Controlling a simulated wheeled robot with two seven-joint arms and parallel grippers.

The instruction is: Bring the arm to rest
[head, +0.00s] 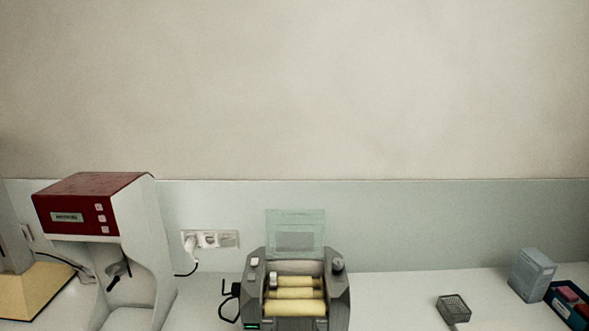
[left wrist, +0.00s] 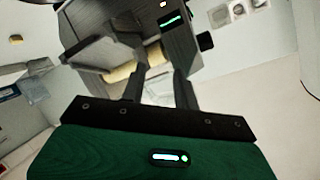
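No gripper shows in the head view. In the left wrist view my left gripper (left wrist: 160,72) has its two dark fingers apart, with nothing seen between them but the background. Beyond the fingers is the grey mill, with one cream roller (left wrist: 122,72) partly hidden by a finger. In the head view the grey mill (head: 340,290) stands on the counter at bottom centre. Its cream rollers (head: 295,308) lie in the open top, and a clear greenish panel (head: 296,230) stands upright behind them. My right gripper is in neither view.
A small dark basket (head: 453,307), a grey box (head: 531,274) and a blue tray (head: 553,300) are at the right. Bare counter (head: 395,295) lies between.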

